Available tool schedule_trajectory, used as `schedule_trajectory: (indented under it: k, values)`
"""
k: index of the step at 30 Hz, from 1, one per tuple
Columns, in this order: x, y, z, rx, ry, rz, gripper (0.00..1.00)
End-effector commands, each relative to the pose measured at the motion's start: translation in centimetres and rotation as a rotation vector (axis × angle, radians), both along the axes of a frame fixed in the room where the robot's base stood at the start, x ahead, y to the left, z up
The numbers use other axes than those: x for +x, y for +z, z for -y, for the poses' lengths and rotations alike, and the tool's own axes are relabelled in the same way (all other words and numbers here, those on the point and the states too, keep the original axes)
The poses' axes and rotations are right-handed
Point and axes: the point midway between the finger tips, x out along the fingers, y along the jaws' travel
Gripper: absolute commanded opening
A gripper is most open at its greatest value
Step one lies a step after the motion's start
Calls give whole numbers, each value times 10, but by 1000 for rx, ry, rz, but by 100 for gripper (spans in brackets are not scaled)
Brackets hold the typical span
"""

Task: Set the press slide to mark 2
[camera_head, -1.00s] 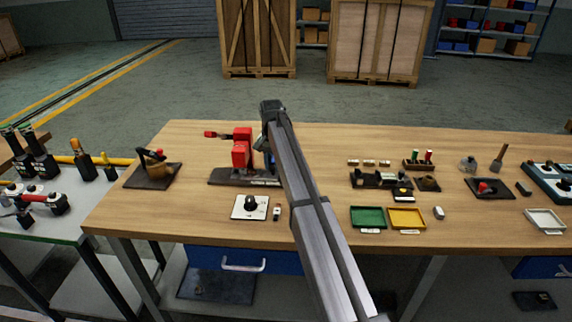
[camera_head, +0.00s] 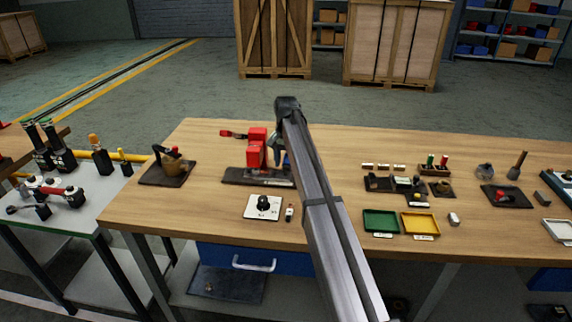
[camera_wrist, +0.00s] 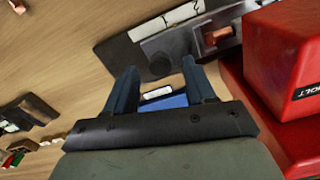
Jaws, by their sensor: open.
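The red press (camera_head: 257,152) stands on a dark base plate (camera_head: 238,176) at the left-middle of the bench. In the wrist view its red body (camera_wrist: 285,75) fills the right side. A grey metal piece with an orange-brown part (camera_wrist: 216,35) sits on the dark base at the top; I cannot tell for sure whether this is the slide. A white strip (camera_wrist: 165,20) lies along the base, its marks unreadable. My gripper (camera_wrist: 160,78) is open beside the press, its fingers apart. A blue piece with a white top (camera_wrist: 165,98) shows between the fingers; contact cannot be told. My arm hides part of the press's right side.
A white plate with a black knob (camera_head: 263,206) lies in front of the press. A clamp-like tool on a dark board (camera_head: 167,172) stands to its left. Green (camera_head: 381,222) and yellow (camera_head: 420,223) trays lie right of my arm.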

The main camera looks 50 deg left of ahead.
Motion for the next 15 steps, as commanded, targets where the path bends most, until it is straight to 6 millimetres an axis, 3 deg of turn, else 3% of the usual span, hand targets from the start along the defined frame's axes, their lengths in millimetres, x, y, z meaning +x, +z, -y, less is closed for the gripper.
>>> schedule_trajectory:
  k: [15]
  values:
    - [1, 95, -1, 1, 0, 0, 55]
